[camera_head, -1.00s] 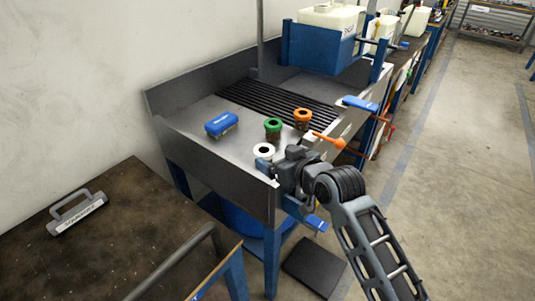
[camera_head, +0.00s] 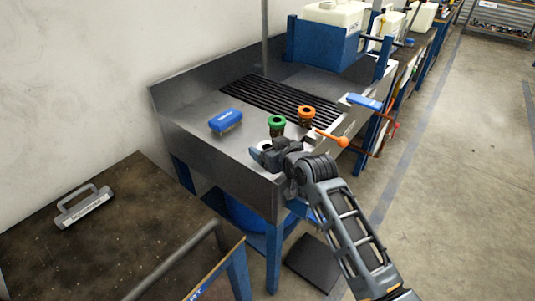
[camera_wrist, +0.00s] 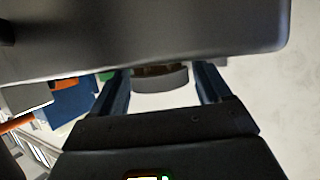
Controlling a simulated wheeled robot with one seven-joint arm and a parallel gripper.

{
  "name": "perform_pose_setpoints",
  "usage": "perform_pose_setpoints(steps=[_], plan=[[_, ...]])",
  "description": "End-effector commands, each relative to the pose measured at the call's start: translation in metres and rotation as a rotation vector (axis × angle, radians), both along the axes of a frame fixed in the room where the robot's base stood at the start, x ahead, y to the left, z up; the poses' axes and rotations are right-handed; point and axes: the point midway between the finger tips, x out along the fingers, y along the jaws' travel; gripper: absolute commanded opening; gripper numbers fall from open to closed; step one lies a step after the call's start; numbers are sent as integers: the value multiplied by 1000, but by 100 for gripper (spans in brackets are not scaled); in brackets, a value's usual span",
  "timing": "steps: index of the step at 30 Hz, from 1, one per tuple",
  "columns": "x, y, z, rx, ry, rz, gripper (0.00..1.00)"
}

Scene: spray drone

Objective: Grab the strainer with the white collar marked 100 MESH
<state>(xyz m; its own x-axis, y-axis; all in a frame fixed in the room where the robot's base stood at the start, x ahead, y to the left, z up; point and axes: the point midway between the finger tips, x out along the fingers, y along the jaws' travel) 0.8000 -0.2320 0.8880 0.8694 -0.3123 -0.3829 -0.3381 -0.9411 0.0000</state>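The strainer with the pale collar (camera_wrist: 160,83) shows in the wrist view between my two fingers, with a dark brown body. Narrow gaps seem to remain on both sides. Its marking cannot be read. In the head view my gripper (camera_head: 265,152) almost wholly covers it at the near corner of the metal bench. My gripper (camera_wrist: 163,85) is open, its fingers on either side of the collar. Behind it stand a green-collared strainer (camera_head: 276,122) and an orange-collared strainer (camera_head: 306,112).
The metal bench (camera_head: 190,134) has a raised back, a front rim and a black slatted grate (camera_head: 275,95). A blue block-shaped thing (camera_head: 225,120) lies to the left. An orange-handled lever (camera_head: 332,138) juts near the right edge. A white tank (camera_head: 335,14) stands behind.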

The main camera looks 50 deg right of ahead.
Motion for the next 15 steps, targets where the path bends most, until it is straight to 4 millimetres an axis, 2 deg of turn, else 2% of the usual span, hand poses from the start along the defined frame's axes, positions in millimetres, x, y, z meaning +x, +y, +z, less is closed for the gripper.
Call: perform_pose_setpoints(steps=[2, 15], plan=[[0, 0, 0, 0, 0, 0, 69], [0, 0, 0, 0, 0, 0, 28]])
